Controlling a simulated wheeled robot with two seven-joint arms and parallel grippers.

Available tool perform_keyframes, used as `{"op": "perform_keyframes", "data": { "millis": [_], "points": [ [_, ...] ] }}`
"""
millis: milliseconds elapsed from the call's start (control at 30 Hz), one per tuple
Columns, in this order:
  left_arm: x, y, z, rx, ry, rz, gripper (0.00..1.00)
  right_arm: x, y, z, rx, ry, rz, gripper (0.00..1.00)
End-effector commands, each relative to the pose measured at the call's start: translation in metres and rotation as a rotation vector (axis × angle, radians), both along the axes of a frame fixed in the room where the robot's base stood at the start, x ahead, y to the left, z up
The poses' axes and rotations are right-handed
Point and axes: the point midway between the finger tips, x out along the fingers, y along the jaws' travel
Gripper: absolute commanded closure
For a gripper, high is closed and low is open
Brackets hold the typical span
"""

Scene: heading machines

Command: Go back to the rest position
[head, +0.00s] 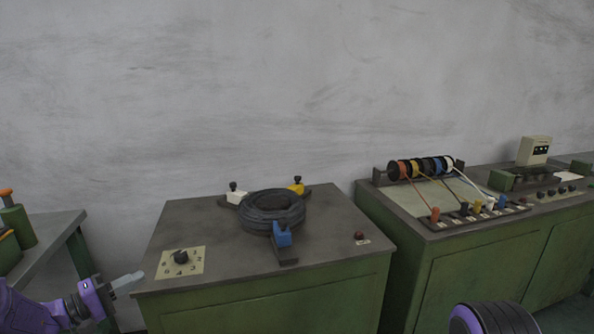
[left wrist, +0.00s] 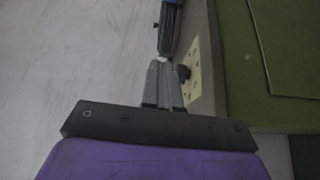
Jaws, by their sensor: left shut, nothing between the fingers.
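My left gripper (head: 128,283) comes in at the lower left of the head view, beside the front left corner of the nearer green machine (head: 270,300). Its fingers are shut with nothing between them. The shut fingers also show in the left wrist view (left wrist: 162,68), with the machine's edge and dial plate to their right. A black and purple part of my right arm (head: 490,318) shows at the bottom right of the head view. My right gripper's fingers are not in view.
The nearer machine bears a dark coil (head: 272,212) among white, yellow and blue clamps, and a numbered dial (head: 180,257). A second green machine (head: 480,260) with spools stands to the right. A grey table (head: 55,232) stands at the left.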

Motion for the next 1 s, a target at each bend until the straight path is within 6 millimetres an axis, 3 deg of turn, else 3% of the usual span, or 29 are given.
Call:
{"op": "perform_keyframes", "data": {
  "millis": [267,433,533,667,800,900,1000],
  "points": [
    [-0.002,-0.03,-0.055,0.064,-0.032,0.179,1.0,0.0,0.0,0.0,0.0,0.0,0.0,0.57],
    [-0.021,-0.054,-0.113,0.189,0.012,0.336,1.0,0.0,0.0,0.0,0.0,0.0,0.0,0.57],
    [-0.047,-0.068,-0.157,0.313,0.084,0.425,1.0,0.0,0.0,0.0,0.0,0.0,0.0,0.57],
    [-0.11,-0.086,-0.223,0.558,0.25,0.503,1.0,0.0,0.0,0.0,0.0,0.0,0.0,0.57],
    [-0.203,-0.098,-0.276,0.858,0.464,0.484,1.0,0.0,0.0,0.0,0.0,0.0,0.0,0.57],
    [-0.274,-0.103,-0.297,1.061,0.616,0.41,1.0,0.0,0.0,0.0,0.0,0.0,0.0,0.57],
    [-0.335,-0.104,-0.304,1.225,0.739,0.315,1.0,0.0,0.0,0.0,0.0,0.0,0.0,0.57]
  ]
}}
